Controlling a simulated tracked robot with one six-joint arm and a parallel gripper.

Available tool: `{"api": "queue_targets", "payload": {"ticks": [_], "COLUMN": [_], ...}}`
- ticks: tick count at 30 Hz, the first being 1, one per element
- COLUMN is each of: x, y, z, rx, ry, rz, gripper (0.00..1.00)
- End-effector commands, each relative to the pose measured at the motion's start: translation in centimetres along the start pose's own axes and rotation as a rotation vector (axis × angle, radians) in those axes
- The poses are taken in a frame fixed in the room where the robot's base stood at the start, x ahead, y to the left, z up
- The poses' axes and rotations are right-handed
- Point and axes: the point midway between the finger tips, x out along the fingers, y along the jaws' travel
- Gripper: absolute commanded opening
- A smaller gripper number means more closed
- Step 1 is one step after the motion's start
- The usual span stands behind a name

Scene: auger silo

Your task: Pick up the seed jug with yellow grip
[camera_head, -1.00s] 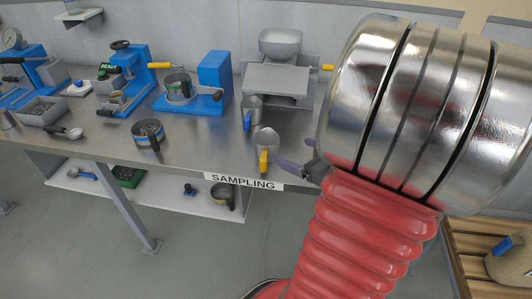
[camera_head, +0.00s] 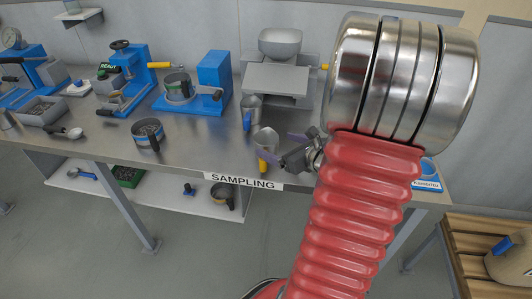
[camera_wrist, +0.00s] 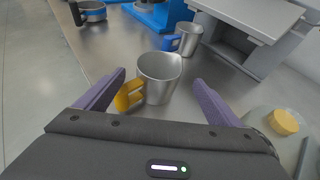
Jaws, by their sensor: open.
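The seed jug with the yellow grip (camera_head: 265,143) is a small metal jug standing upright near the front edge of the bench, above the SAMPLING label. In the wrist view the jug (camera_wrist: 160,75) stands ahead of my gripper, with its yellow grip (camera_wrist: 129,96) on the left side towards me. My gripper (camera_head: 285,147) comes from the right of the jug. Its purple fingers are spread wide and empty in the wrist view (camera_wrist: 160,92), one on each side of the jug. The left finger is close to the yellow grip; I cannot tell whether they touch.
A similar jug with a blue grip (camera_head: 251,113) stands just behind. A grey machine (camera_head: 277,80) is at the back. A sieve pan (camera_head: 148,134) stands on the left of the bench. A container with a yellow cap (camera_wrist: 284,122) is at right in the wrist view.

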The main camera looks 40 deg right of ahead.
Motion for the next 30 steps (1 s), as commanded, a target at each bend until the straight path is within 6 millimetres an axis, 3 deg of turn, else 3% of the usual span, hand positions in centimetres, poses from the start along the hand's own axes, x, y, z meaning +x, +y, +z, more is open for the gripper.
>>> {"api": "queue_targets", "payload": {"ticks": [8,19,30], "x": [0.7,4.8,5.1], "y": [0.1,0.2,0.2], "z": [0.0,0.1,0.1], "rx": [0.001,0.001,0.001], "ry": [0.000,0.001,0.000], "rz": [0.001,0.001,-0.001], "gripper": [0.88,0.88,0.88]}}
